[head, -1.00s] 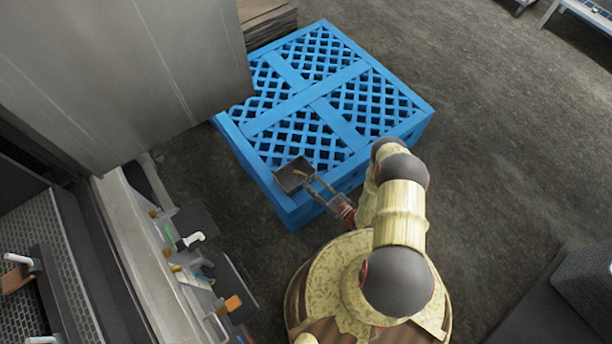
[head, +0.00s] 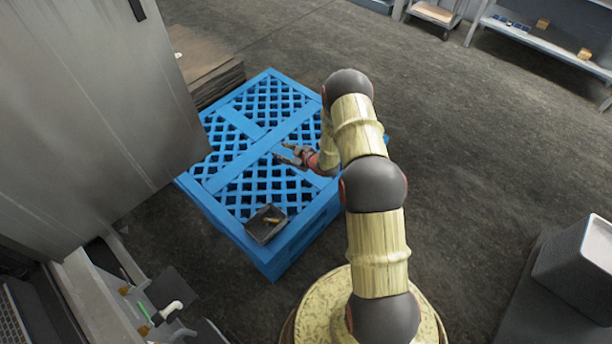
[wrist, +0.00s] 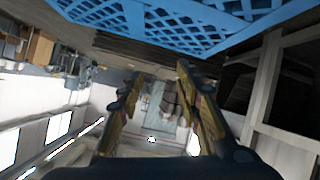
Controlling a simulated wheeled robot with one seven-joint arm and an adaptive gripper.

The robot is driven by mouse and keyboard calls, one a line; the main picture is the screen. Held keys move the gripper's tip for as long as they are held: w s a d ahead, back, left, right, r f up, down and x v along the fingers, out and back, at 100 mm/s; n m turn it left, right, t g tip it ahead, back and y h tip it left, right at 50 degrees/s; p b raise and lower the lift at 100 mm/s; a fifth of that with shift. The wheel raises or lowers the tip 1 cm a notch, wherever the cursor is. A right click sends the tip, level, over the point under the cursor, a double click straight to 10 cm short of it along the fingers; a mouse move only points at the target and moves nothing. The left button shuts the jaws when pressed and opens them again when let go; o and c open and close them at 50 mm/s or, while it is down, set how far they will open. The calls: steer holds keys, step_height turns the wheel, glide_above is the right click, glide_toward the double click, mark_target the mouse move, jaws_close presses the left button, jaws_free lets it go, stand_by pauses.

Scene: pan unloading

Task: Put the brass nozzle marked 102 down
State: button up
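A small brass-coloured piece (head: 272,220), which looks like the nozzle, lies in a dark open pan (head: 260,236) at the near corner of the blue pallet (head: 228,214). Its marking is too small to read. My gripper (head: 286,154) is above the pallet, beyond the pan and apart from it. The wrist view shows its two fingers spread with nothing held between them (wrist: 163,85). The blue pallet lattice (wrist: 150,22) crosses the top of the wrist view; the pan and nozzle do not show there.
A large grey metal panel (head: 90,90) stands left of the pallet. A stack of brown boards (head: 208,75) lies behind it. A bench holding tools (head: 165,312) is at the lower left, and a grey box (head: 580,255) is at the right. Floor right of the pallet is clear.

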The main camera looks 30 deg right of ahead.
step_height(320, 180, up, 21)
steer(key=w+d+m+g+h, duration=0.1)
steer(key=h, duration=0.2)
steer(key=s+a+r+m+g+h, duration=0.1)
steer(key=s+r, duration=0.3)
steer(key=r, duration=0.3)
steer(key=s+a+r+m+g+h, duration=0.1)
steer(key=s+r+m, duration=0.15)
steer(key=r, duration=0.55)
steer(key=s+a+r+m+g, duration=0.1)
steer(key=s+a+r, duration=0.3)
steer(key=s, duration=0.5)
steer(key=s+a+r, duration=0.2)
steer(key=s+r, duration=0.4)
steer(key=s, duration=0.3)
steer(key=s+a+r+g, duration=0.1)
steer(key=s+a, duration=0.2)
steer(key=s, duration=0.7)
steer(key=s+a+m+g+y, duration=0.1)
steer(key=s+a, duration=0.3)
steer(key=s, duration=0.6)
steer(key=shift+a+r+y, duration=0.15)
steer(key=shift+r+y, duration=0.15)
steer(key=shift+r, duration=0.05)
steer(key=shift+m, duration=0.25)
steer(key=shift+c, duration=0.5)
